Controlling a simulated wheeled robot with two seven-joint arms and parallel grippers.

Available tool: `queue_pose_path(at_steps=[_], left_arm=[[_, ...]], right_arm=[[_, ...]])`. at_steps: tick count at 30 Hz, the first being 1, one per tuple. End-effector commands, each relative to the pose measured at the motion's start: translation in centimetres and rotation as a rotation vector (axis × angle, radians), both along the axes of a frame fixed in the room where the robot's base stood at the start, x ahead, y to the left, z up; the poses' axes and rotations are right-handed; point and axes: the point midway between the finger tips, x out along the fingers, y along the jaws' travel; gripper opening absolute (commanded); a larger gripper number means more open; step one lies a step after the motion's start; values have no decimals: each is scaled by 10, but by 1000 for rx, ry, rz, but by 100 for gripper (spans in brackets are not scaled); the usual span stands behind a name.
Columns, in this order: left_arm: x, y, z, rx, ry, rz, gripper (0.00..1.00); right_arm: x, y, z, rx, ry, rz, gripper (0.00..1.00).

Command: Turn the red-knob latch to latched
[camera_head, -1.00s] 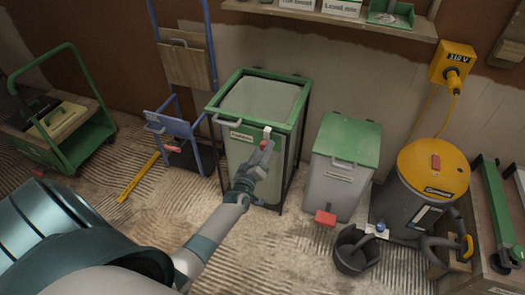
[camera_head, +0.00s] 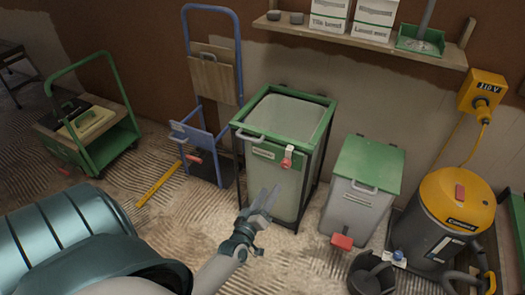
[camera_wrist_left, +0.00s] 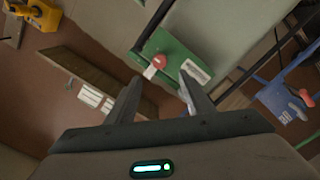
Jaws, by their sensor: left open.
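The red-knob latch (camera_head: 287,161) is on the green front panel of the tall grey bin in a green frame (camera_head: 242,126). Its red knob sits at the lower end of a white piece. In the left wrist view the red knob (camera_wrist_left: 158,61) shows ahead between the fingers, with the white piece beside it and a label to its right. My left gripper (camera_head: 271,190) is open and empty, below and apart from the latch in the head view; its fingers also show in the wrist view (camera_wrist_left: 160,80). My right gripper is not in view.
A grey bin with a green lid (camera_head: 369,160) and a yellow-topped vacuum (camera_head: 457,200) stand to the right. A blue hand truck (camera_head: 240,60) and a green cart (camera_head: 120,140) stand left. A shelf (camera_head: 360,40) is above. A black bucket (camera_head: 370,275) is on the floor.

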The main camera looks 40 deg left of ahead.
Motion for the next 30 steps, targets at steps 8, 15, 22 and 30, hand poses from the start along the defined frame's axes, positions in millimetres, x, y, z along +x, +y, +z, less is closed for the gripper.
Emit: queue_pose_path(at_steps=[8,15,22,30], left_arm=[[-37,-9,-1,0,1,-1,47],[-44,-11,0,0,-1,-1,47],[-44,-11,0,0,-1,-1,47],[-44,-11,0,0,0,0,47]], right_arm=[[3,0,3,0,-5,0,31],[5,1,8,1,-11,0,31],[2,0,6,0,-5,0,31],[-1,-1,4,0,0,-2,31]])
